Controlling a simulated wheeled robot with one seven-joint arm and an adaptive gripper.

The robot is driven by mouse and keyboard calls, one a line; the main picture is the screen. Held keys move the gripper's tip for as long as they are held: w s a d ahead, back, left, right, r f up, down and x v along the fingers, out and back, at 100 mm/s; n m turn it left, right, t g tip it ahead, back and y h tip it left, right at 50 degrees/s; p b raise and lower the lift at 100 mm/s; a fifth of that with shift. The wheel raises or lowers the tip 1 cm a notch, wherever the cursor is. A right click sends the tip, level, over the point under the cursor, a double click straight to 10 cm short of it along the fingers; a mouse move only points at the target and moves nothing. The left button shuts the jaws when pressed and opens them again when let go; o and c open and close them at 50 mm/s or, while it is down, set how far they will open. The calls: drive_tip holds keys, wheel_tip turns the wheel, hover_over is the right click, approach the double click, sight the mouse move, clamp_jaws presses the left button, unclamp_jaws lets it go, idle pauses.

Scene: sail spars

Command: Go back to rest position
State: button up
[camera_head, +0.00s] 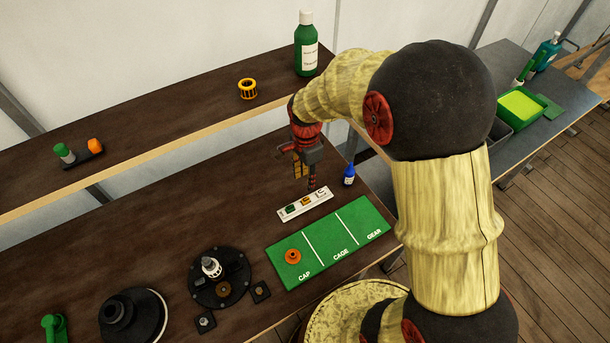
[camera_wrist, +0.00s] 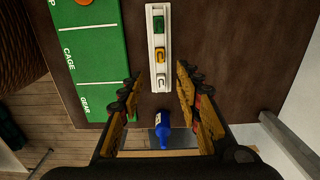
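My gripper (camera_head: 306,175) hangs above the work table, close to the white strip; its fingers stand apart with nothing between them in the wrist view (camera_wrist: 160,88). The white strip (camera_head: 320,199) carries small green, yellow and pale items and also shows in the wrist view (camera_wrist: 157,72). A green mat (camera_head: 322,240) marked CAP, CAGE and GEAR lies in front of it, also in the wrist view (camera_wrist: 90,45). An orange ring-like part (camera_head: 293,256) sits in the CAP section. The CAGE and GEAR sections are empty.
A small blue bottle (camera_head: 349,175) stands just right of my gripper. A raised shelf (camera_head: 170,140) behind holds a green bottle (camera_head: 306,50), a yellow cage ring (camera_head: 248,89) and a black holder (camera_head: 84,159). A black round fixture (camera_head: 221,290) and black cone (camera_head: 133,317) stand at front left.

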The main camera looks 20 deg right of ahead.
idle(0.3)
drive_tip(key=s+r+n+t+b, duration=0.2)
drive_tip(key=s+r+n+b, duration=0.3)
drive_tip(key=s, duration=0.5)
drive_tip(key=s+r+n+t+b, duration=0.3)
drive_tip(key=s+r+n+b, duration=0.1)
drive_tip(key=s+r+n, duration=0.5)
drive_tip(key=shift+s+r+n+t+b, duration=0.35)
drive_tip(key=shift+s+n, duration=0.4)
drive_tip(key=shift+n, duration=0.15)
